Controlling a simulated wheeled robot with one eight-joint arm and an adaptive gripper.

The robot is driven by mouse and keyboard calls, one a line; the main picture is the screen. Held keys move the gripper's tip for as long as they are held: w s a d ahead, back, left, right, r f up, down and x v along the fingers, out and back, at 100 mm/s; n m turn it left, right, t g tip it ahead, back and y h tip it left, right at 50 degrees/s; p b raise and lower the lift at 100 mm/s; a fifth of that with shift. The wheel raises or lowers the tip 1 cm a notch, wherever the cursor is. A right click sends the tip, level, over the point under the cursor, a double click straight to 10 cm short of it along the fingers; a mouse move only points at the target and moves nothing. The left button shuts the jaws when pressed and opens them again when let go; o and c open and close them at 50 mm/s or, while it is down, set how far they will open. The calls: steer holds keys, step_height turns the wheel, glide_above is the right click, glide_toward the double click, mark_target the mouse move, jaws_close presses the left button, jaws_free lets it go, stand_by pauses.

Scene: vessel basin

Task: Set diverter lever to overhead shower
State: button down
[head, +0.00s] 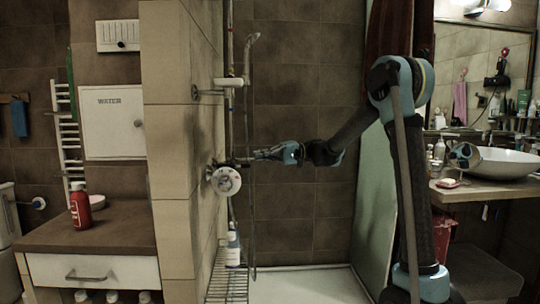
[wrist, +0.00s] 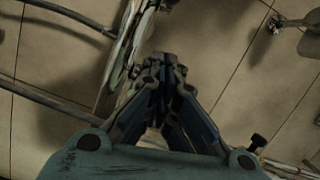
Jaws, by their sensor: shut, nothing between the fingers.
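The shower valve shows in the head view as a round pale plate (head: 226,181) with small markings, mounted low on the tiled wall of the shower. Dark fittings sit just above the plate; I cannot clearly tell the diverter lever among them. My gripper (head: 256,155) reaches in from the right, its tips close to the right of these fittings. In the wrist view my gripper (wrist: 165,65) is shut and empty, its fingertips together. A round disc-like part (wrist: 125,45) lies nearly edge-on just left of the fingertips. Contact cannot be made out.
A hose and riser pipe run up the wall to a hand shower (head: 253,38), past a small shelf (head: 229,82). A bottle (head: 233,248) stands below the valve on a rack. A glass panel (head: 375,215) is beside my arm. A basin (head: 505,163) stands at right.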

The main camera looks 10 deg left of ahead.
steer(key=s+a, duration=0.2)
steer(key=s, duration=0.1)
steer(key=s+a, duration=0.1)
steer(key=shift+s+f, duration=0.3)
steer(key=shift+s, duration=0.05)
steer(key=shift+s+d+f, duration=0.2)
steer(key=shift+s+f, duration=0.05)
steer(key=shift+s, duration=0.45)
steer(key=shift+d, duration=0.15)
